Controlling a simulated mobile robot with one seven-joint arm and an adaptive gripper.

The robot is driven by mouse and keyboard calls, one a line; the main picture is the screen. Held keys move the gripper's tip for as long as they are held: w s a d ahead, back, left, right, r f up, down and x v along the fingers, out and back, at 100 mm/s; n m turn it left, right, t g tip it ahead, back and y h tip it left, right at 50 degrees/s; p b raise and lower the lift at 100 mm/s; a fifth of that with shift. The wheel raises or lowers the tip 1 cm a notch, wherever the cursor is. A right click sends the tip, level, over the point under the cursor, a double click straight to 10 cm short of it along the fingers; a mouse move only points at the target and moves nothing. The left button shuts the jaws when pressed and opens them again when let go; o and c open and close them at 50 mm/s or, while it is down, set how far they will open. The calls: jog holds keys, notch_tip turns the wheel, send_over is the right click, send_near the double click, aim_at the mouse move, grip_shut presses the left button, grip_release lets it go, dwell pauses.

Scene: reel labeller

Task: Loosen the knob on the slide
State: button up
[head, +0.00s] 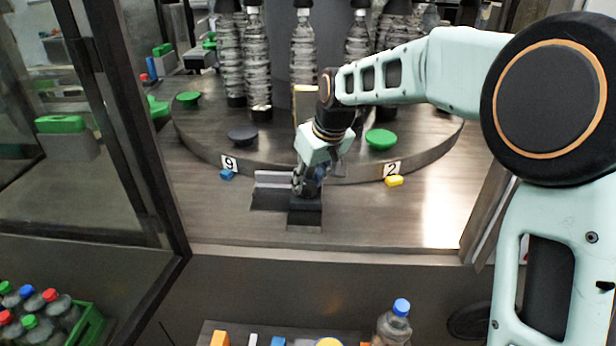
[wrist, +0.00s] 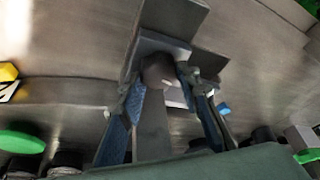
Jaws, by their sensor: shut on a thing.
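In the wrist view the slide's grey plates (wrist: 172,18) show at the top. The knob (wrist: 158,72) is a dark round piece between my fingers. My gripper (head: 307,186) points down at the slide from above. In the wrist view my gripper (wrist: 165,85) has its two blue-padded fingers on either side of the knob, shut on it. The head view hides the knob behind my fingers.
The turntable (head: 200,135) carries clear bottles (head: 304,50), a dark disc (head: 243,136) and green discs (head: 381,139). Number tags 9 (head: 229,163) and 2 (head: 392,169) stand at its front edge. A dark door frame (head: 135,120) borders the left. The deck at right is clear.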

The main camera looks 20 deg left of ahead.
jog(key=n+p, duration=0.1)
jog(key=n, duration=0.1)
jog(key=n+g, duration=0.1)
jog(key=n, duration=0.1)
jog(key=shift+w+d+r+g+y+p, duration=0.1)
jog(key=shift+g+y+p, duration=0.2)
jog(key=shift+y+p, duration=0.1)
jog(key=shift+n+g+p, duration=0.4)
jog(key=shift+n, duration=0.9)
jog(key=o, duration=0.8)
jog(key=shift+o, duration=0.2)
